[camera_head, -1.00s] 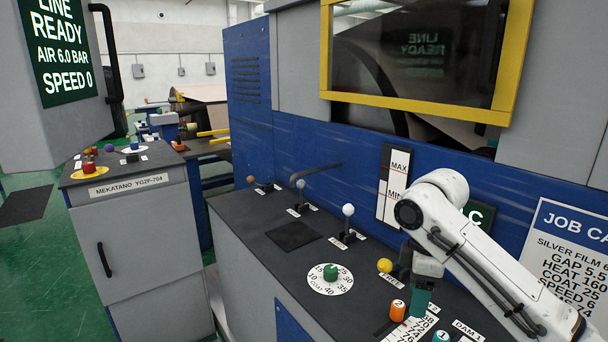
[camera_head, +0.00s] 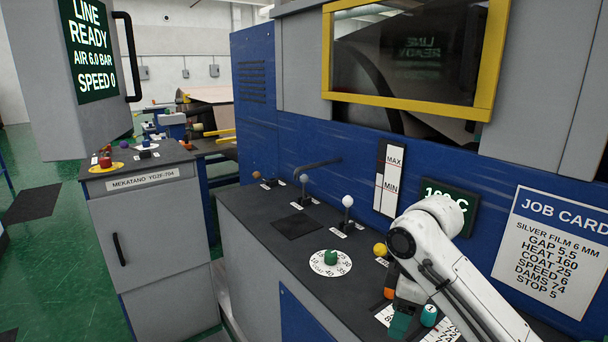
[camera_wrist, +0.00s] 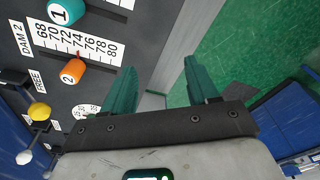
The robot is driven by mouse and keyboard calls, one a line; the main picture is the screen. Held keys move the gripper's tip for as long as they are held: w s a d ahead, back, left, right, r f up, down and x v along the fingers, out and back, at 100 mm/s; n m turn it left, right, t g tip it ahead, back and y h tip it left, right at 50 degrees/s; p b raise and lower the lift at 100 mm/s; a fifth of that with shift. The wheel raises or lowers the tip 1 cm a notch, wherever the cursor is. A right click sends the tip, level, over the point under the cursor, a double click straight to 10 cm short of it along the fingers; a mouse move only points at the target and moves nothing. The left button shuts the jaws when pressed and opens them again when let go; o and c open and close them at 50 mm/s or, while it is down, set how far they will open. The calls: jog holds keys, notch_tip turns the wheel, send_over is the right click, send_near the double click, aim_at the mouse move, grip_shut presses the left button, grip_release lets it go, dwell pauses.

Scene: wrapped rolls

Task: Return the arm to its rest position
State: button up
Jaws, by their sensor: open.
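My white arm reaches in from the lower right in the head view, bent at its elbow. My gripper (camera_head: 402,322) has teal fingers and hangs at the front edge of the dark console top (camera_head: 262,222). In the wrist view my gripper (camera_wrist: 160,78) has its two fingers apart with nothing between them. Beyond them are the console edge and green floor. The orange knob marked 2 (camera_wrist: 72,72) sits by the DAM 2 scale, left of the fingers. It is mostly hidden behind my gripper in the head view. The teal knob marked 1 (camera_wrist: 65,10) is farther up.
The console carries a green dial (camera_head: 330,257), a yellow-knobbed lever (camera_head: 380,250) and a white-knobbed lever (camera_head: 347,201). A blue machine wall with a job card (camera_head: 555,245) stands behind. A grey cabinet (camera_head: 155,245) is at left. Green floor lies open at far left.

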jog(key=s+a+f+m+t+y, duration=0.1)
jog(key=s+a+f+m+y, duration=0.15)
jog(key=s+f, duration=0.5)
jog(key=s+a+f+m+t+y, duration=0.1)
jog(key=s+a+f+m, duration=0.25)
jog(key=s+f, duration=0.4)
jog(key=s+d+f+m+h, duration=0.1)
jog(key=s+d+f+m, duration=0.1)
jog(key=s+d, duration=0.3)
jog(key=s+d+f+m+g+h, duration=0.1)
jog(key=s+d, duration=0.4)
jog(key=s, duration=0.6)
jog(key=s+d+f+m+h, duration=0.3)
jog(key=s+d+f+m, duration=0.1)
jog(key=s, duration=0.4)
jog(key=shift+d+f+m, duration=0.2)
jog(key=shift+d+m, duration=0.2)
jog(key=shift+d, duration=0.15)
jog(key=shift+c, duration=0.2)
